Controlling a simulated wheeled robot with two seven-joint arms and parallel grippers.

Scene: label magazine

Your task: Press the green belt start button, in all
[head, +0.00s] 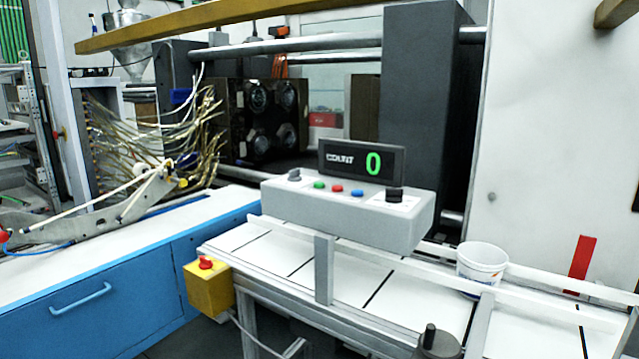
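The green button (319,185) is a small round button on the sloped top of a light grey control box (345,215) above the conveyor. A red button (337,189) and a blue button (357,193) sit to its right. A dark display (345,158) behind the buttons shows a green 0. The white belt (400,290) runs below the box, marked with dark cross lines. Neither of my grippers shows in the head view, and nothing covers the green button.
A white tub (482,263) stands on the belt to the right of the box. A yellow box with a red knob (207,287) hangs at the belt's left end. A dark cylindrical part (437,345) shows at the bottom edge. A blue cabinet (100,310) stands left.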

